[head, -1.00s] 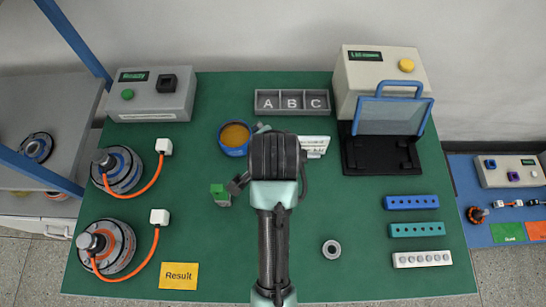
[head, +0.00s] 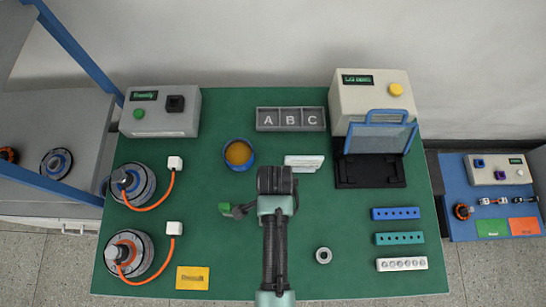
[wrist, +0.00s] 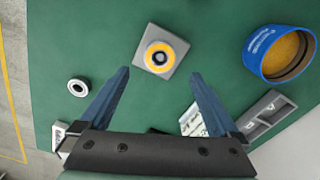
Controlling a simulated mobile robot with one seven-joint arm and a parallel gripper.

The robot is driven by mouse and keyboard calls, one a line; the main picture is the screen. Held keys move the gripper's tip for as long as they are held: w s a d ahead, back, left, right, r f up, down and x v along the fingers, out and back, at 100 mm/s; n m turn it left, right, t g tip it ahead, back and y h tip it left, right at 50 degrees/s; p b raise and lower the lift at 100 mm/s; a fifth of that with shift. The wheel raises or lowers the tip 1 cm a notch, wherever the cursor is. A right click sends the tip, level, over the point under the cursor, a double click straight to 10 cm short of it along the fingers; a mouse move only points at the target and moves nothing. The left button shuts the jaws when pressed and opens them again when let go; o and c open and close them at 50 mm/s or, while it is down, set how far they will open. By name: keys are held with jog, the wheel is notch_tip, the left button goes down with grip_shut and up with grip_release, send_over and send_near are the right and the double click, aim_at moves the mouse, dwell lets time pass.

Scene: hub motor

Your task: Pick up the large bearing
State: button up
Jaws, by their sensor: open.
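Two ring-shaped parts show on the green table, and I cannot tell for certain which is the large bearing. A plain grey metal ring (head: 323,255) lies flat and alone, right of my arm; it also shows at the left of the wrist view (wrist: 77,87). A wider yellow ring with a pale centre and dark hole (wrist: 161,55) sits on a grey square block (wrist: 143,66). This block is between and beyond my fingertips in the wrist view and hidden by my arm in the head view. My gripper (wrist: 159,74) is open and empty above the table.
A blue tin (head: 238,154) and a grey A-B-C tray (head: 291,119) stand farther back. Two motors with orange cables (head: 133,185) are at the left. Coloured hole strips (head: 400,239) and a machine with a blue-framed guard (head: 375,140) are at the right.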

jog(key=shift+f+p, duration=0.3)
jog(key=shift+f, duration=2.75)
jog(key=c, duration=1.5)
jog(key=shift+c, duration=0.2)
